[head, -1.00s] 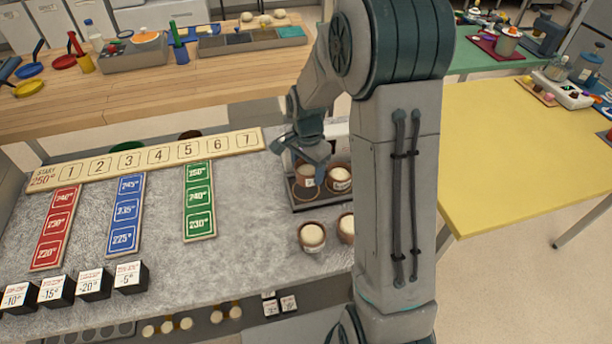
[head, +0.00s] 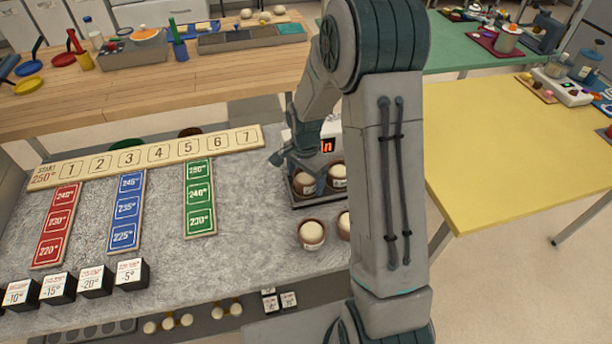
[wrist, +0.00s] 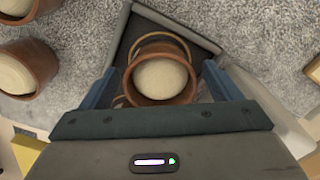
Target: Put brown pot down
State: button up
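A brown pot (wrist: 160,80) with a pale, domed top is between the blue fingers of my gripper (wrist: 161,68) in the wrist view. A small gap shows on each side of it, so the fingers look open and apart from it. The pot is over a dark tray (wrist: 210,42) with a round brown ring partly behind the pot. In the head view two brown pots, a left one (head: 304,185) and a right one (head: 337,177), are at the tray. My gripper (head: 296,163) is beside the left one, its fingertips partly hidden.
A front pot (head: 312,235) stands on the grey counter, with another (head: 344,224) partly behind my arm. A white device with a red display (head: 327,146) is behind the tray. A numbered board (head: 160,155) and a green strip (head: 200,197) lie to the left.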

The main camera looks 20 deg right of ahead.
aim_at(305, 175)
notch_tip(305, 175, up, 11)
jog(key=s+r+n+t, duration=0.1)
jog(key=s+r+n, duration=0.3)
jog(key=s, duration=0.6)
jog(key=s+r+n+t, duration=0.2)
jog(key=s+r+n, duration=0.3)
jog(key=s, duration=0.6)
jog(key=n, duration=0.2)
jog(key=shift+s+n+b, duration=0.15)
jog(key=shift+n+b, duration=0.15)
jog(key=shift+n, duration=0.1)
jog(key=shift+d, duration=0.15)
